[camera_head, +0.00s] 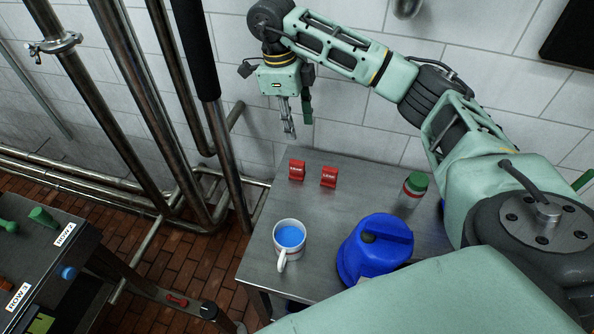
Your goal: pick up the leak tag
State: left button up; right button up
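Two small red tags with white lettering stand upright on the grey metal table, near its back edge: a left red tag (297,170) and a right red tag (329,177). The lettering is too small to read surely, so I cannot tell whether one or both are leak tags. My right gripper (288,128) hangs above and behind the left tag, fingers pointing down, apart from both tags. Its fingers appear close together with nothing seen between them, but the viewing angle hides the gap. My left gripper is out of view.
The table (258,262) also holds a white mug (287,240) with blue contents, a blue container (376,245) and a green-capped jar (413,190). Metal pipes (140,90) stand at left. A dark row-labelled bench (40,262) is at lower left. A tiled wall stands behind.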

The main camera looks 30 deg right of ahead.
jog(key=b, duration=0.6)
send_over(297, 161)
jog(key=f, duration=0.7)
jog(key=shift+w+a+f, duration=0.15)
jog(key=shift+w+a, duration=0.15)
jog(key=shift+w, duration=0.05)
jog(key=f, duration=0.2)
jog(key=f+p, duration=0.1)
jog(key=f, duration=0.1)
jog(key=s+f+p, duration=0.1)
jog(key=f, duration=0.1)
jog(key=shift+d+f, duration=0.2)
jog(key=shift+f, duration=0.6)
grip_shut()
